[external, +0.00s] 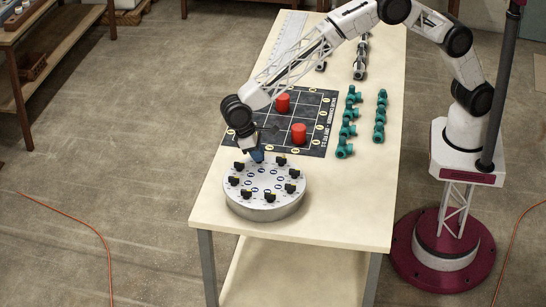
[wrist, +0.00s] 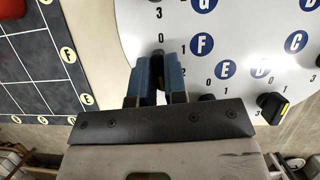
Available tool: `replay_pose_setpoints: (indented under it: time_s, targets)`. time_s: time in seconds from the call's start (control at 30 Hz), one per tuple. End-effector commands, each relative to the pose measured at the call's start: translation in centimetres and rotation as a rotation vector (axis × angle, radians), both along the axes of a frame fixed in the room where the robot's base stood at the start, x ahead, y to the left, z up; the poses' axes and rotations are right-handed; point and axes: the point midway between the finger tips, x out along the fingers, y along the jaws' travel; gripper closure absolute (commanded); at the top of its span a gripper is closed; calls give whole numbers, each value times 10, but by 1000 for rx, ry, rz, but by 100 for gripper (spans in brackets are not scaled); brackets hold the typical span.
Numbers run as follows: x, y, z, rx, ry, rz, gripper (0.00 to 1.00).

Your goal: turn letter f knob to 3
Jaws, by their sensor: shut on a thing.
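The round grey knob panel (external: 265,210) stands at the front of the table, with several black knobs around its top. In the wrist view its white face (wrist: 240,40) shows blue letter discs. The letter F disc (wrist: 202,44) is just beyond my fingertips, and the numbers 0 to 3 stand around its knob. My gripper (wrist: 160,65) is shut on the letter F knob (wrist: 160,84), which shows as a dark shape between the blue fingers and is mostly hidden. In the external view my gripper (external: 256,155) reaches down at the panel's far left edge. The knob's pointer cannot be read.
A black knob with a yellow mark (wrist: 272,106) sits to the right on the panel. Teal pipe fittings (external: 347,130) stand right of the board. The table's front right is clear.

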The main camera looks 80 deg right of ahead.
Motion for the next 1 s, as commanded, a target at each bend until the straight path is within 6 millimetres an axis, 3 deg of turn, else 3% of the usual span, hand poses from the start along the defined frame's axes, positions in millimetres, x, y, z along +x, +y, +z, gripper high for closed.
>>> replay_pose_setpoints:
  time_s: [0.4,0.43,0.6,1.0]
  targets:
    - [0,0,0,0,0,-11,100]
    - [0,0,0,0,0,-11,86]
    - [0,0,0,0,0,-11,62]
    - [2,0,4,0,0,-11,62]
